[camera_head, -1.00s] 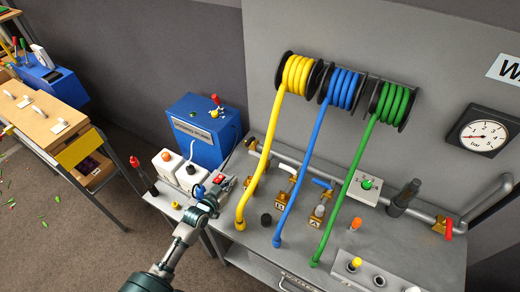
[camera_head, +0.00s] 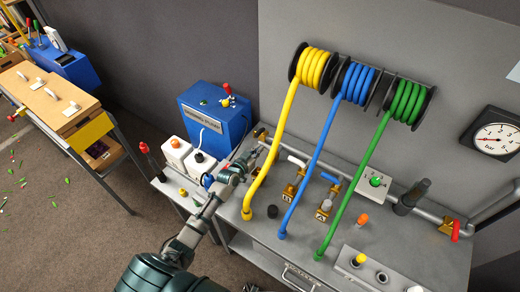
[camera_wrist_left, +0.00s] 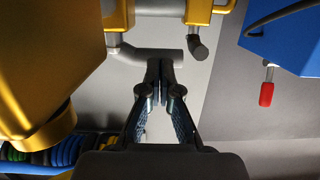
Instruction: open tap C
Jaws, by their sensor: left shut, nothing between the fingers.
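My left gripper (camera_head: 252,156) reaches over the bench to the pipe end, just left of the yellow hose. In the left wrist view its two dark fingers (camera_wrist_left: 158,72) are shut with nothing between them. Their tips are at a grey bar-shaped handle (camera_wrist_left: 138,53) beside large brass valve bodies (camera_wrist_left: 45,55); I cannot tell whether they touch it. Brass taps labelled B (camera_head: 287,198) and A (camera_head: 322,215) stand on the bench. I cannot read a C label; the area behind the yellow hose and my gripper is partly hidden. My right gripper is not in view.
Yellow (camera_head: 285,125), blue (camera_head: 322,140) and green (camera_head: 362,175) hoses hang from wall reels to the bench. A blue pump box (camera_head: 212,122) with a red lever and white canisters (camera_head: 176,153) stand at left. A red-handled valve (camera_head: 456,230) is at right.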

